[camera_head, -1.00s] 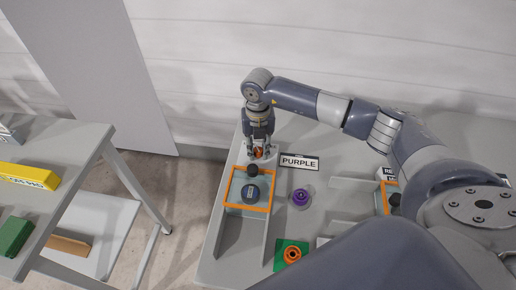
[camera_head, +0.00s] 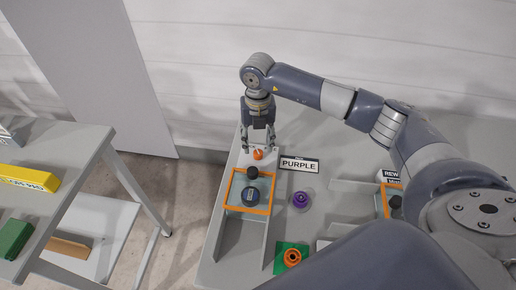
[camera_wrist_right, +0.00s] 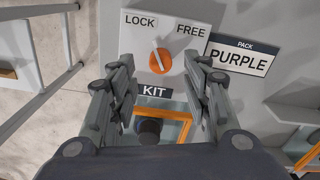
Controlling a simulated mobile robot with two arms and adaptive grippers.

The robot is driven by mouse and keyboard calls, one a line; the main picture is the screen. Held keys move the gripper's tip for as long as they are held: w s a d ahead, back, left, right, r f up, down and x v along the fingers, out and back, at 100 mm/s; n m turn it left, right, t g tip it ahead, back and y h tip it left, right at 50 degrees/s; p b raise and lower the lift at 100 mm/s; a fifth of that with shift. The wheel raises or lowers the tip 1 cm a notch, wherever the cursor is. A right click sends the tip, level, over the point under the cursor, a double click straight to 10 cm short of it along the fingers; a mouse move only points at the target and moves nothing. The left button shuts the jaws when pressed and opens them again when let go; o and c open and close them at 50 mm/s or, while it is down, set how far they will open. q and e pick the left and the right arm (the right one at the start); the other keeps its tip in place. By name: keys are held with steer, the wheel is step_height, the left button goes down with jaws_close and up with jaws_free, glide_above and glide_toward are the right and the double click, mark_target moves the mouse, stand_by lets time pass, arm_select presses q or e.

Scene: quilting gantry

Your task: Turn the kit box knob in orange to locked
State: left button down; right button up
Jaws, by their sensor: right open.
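The orange knob (camera_head: 258,154) sits on a pale plate at the far end of the kit box. In the right wrist view the knob (camera_wrist_right: 160,62) lies below and between the printed words LOCK and FREE, above the KIT label (camera_wrist_right: 154,91). A pale pointer bar crosses it and points roughly upward; its exact setting is hard to tell. My right gripper (camera_head: 258,146) is open above the knob, its fingers spread on both sides with visible gaps in the wrist view (camera_wrist_right: 165,85). It holds nothing. My left gripper is not in view.
An orange-framed window (camera_head: 231,190) with a dark knob lies just nearer. A PURPLE sign (camera_head: 299,164) stands to the right of the knob. A purple spool (camera_head: 300,198) and an orange one (camera_head: 292,257) are on the table. A shelf (camera_head: 80,150) stands left.

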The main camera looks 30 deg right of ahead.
mark_target(258, 152)
step_height(258, 152, up, 7)
steer(key=shift+r, duration=0.2)
stand_by(0.6)
